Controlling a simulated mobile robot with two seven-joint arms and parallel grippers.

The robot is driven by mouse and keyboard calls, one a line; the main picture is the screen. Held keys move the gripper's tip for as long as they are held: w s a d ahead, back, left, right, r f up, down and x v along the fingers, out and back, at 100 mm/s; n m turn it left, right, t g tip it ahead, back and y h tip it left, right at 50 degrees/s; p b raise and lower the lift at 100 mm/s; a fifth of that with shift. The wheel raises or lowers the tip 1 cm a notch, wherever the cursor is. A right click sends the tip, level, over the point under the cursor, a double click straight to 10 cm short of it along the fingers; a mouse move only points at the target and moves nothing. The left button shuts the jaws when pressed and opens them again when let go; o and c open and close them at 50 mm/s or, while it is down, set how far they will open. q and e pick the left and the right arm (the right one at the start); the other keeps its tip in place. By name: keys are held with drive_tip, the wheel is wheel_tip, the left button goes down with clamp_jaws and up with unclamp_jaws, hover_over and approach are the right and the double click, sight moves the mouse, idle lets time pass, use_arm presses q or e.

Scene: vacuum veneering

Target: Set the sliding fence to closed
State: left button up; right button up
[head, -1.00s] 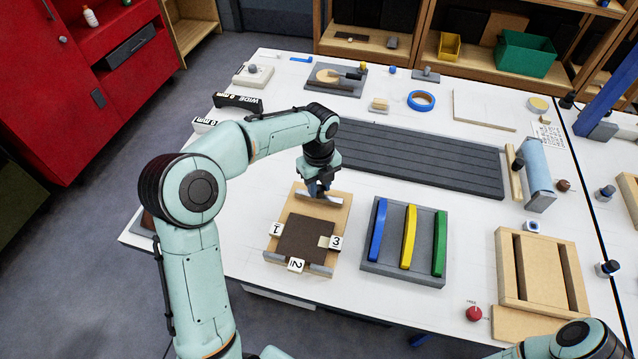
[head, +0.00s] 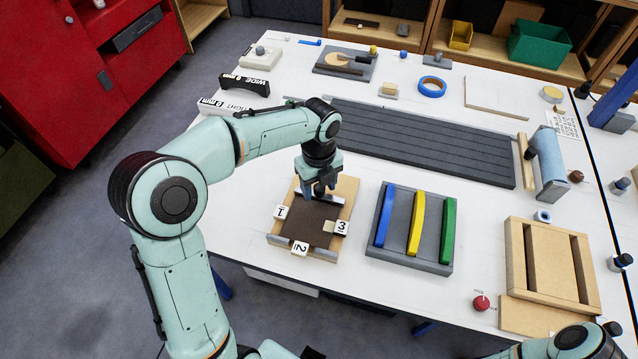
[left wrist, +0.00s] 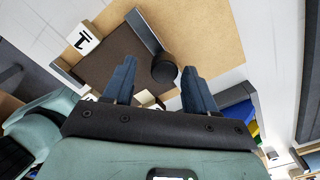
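The wooden board (head: 346,188) lies on the white table and carries a dark brown sheet (head: 308,225). The sliding fence (head: 332,207) is a grey bar along the sheet's far edge; it also shows in the left wrist view (left wrist: 143,30). It appears to lie against the sheet, with bare wood behind it. A dark round knob (left wrist: 164,68) stands by the fence. My left gripper (head: 319,192) is over the fence. In the left wrist view its blue fingers (left wrist: 159,66) are apart on either side of the knob, with a visible gap. My right gripper is out of view.
White tiles 1 (head: 281,212), 2 (head: 300,249) and 3 (head: 342,228) sit around the sheet. A grey tray (head: 376,252) with blue, yellow and green strips stands to the right. A dark slatted panel (head: 430,143) lies behind. Table left of the board is clear.

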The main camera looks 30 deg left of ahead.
sight(319, 189)
use_arm(q)
wheel_tip(319, 189, up, 13)
drive_tip(key=p, duration=0.2)
drive_tip(key=shift+r, duration=0.2)
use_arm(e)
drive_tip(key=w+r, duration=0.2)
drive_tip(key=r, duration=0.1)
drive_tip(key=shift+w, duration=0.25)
